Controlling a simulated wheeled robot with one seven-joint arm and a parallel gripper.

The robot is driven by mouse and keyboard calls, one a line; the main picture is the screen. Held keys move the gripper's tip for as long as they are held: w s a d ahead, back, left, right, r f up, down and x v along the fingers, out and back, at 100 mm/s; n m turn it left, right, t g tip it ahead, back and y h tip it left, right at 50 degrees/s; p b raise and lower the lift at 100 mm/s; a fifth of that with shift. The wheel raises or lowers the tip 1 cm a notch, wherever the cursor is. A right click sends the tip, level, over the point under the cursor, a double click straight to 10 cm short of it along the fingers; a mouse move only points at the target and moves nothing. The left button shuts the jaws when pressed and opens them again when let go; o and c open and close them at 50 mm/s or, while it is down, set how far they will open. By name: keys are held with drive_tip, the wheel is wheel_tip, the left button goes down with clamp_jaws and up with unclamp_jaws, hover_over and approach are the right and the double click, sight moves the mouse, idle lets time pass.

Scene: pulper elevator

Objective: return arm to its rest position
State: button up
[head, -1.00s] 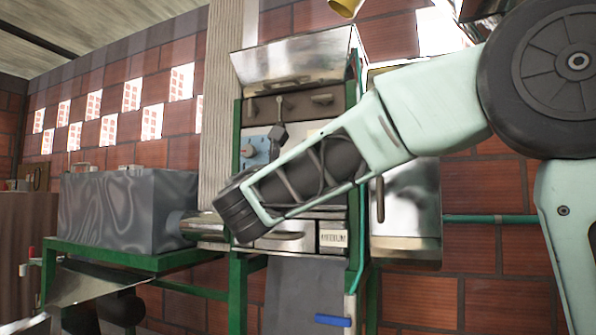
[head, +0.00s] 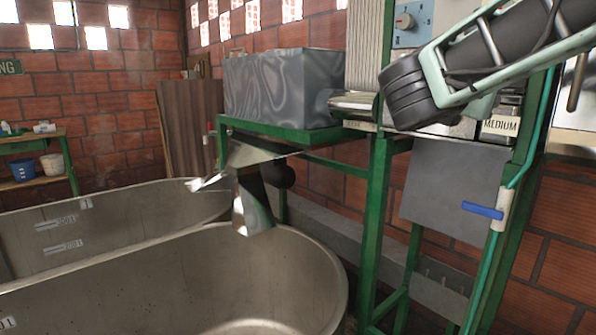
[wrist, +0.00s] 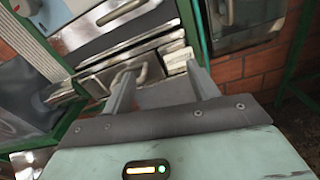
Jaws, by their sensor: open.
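My arm (head: 505,50) reaches in from the upper right of the head view, bent, in front of the pulper's green frame. My gripper (wrist: 163,88) shows in the wrist view with two grey fingers apart and nothing between them. Beyond the fingers are the machine's metal drawer fronts and a curved handle (wrist: 128,75); I cannot tell how close the fingers are to them. In the head view the gripper itself is not visible.
The pulper's green frame (head: 375,220) stands beside the arm, with a grey metal box (head: 282,90), a MEDIUM label (head: 501,125) and a blue-handled valve (head: 482,210). A large metal tank (head: 180,285) fills the lower left. A shelf with a blue bucket (head: 22,170) is far left.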

drive_tip(key=s+a+f+m+g+y+p, duration=0.2)
drive_tip(key=s+a+f+m+g+y, duration=0.15)
drive_tip(key=s+f, duration=0.35)
drive_tip(key=s+a+f+m+g+y+p, duration=0.2)
drive_tip(key=s+f+g+y, duration=0.15)
drive_tip(key=f, duration=0.55)
drive_tip(key=s+a+f+m+g+y+p, duration=0.1)
drive_tip(key=s+a+f+m+g+y, duration=0.1)
drive_tip(key=s+a+m, duration=0.3)
drive_tip(key=s+a+f+m+g+y+p, duration=0.2)
drive_tip(key=s+a+f+m+y, duration=0.2)
drive_tip(key=s, duration=0.9)
drive_tip(key=shift+s+a+f+m+y+p, duration=0.3)
drive_tip(key=shift+a+m+y, duration=0.3)
drive_tip(key=shift+a+m, duration=0.5)
